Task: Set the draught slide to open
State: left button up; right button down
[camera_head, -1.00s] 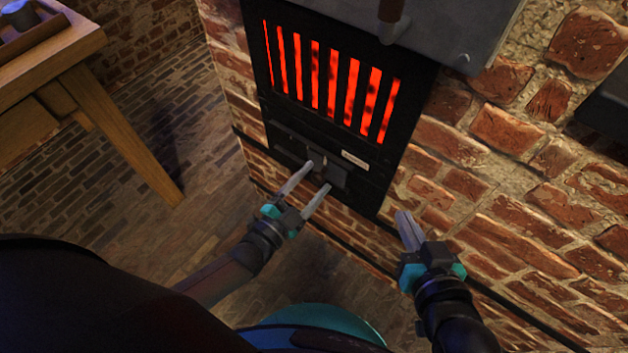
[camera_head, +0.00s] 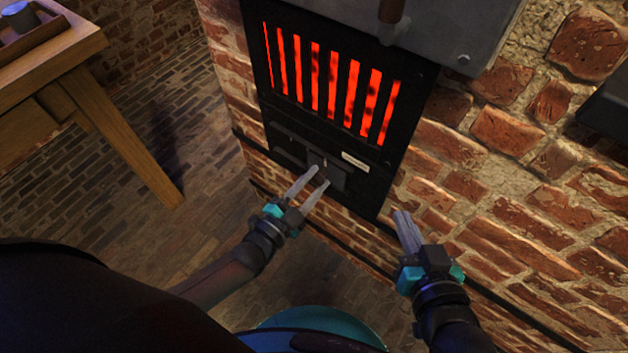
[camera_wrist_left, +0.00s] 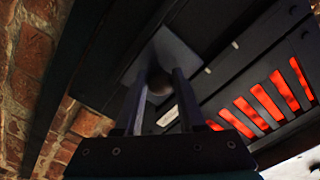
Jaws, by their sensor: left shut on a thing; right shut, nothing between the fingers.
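The draught slide (camera_head: 340,179) is a dark plate below the glowing grate on the black stove front. It also shows in the left wrist view (camera_wrist_left: 184,50), with a round dark knob (camera_wrist_left: 160,83) on it. My left gripper (camera_head: 321,176) is shut on the knob, one finger on each side; in the left wrist view its fingers (camera_wrist_left: 161,90) reach up to the plate. The knob is mostly hidden by the fingers in the head view. My right gripper (camera_head: 403,214) is shut and empty, in front of the brick to the right of the stove front.
The grate (camera_head: 330,80) glows red above the slide. A small pale label (camera_head: 355,161) sits above the slide. A grey metal box (camera_head: 450,30) juts out at the top. A wooden table (camera_head: 60,70) stands at the left, with open floor between.

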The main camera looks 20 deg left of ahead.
pick_arm(q)
grip_shut()
dwell(0.7)
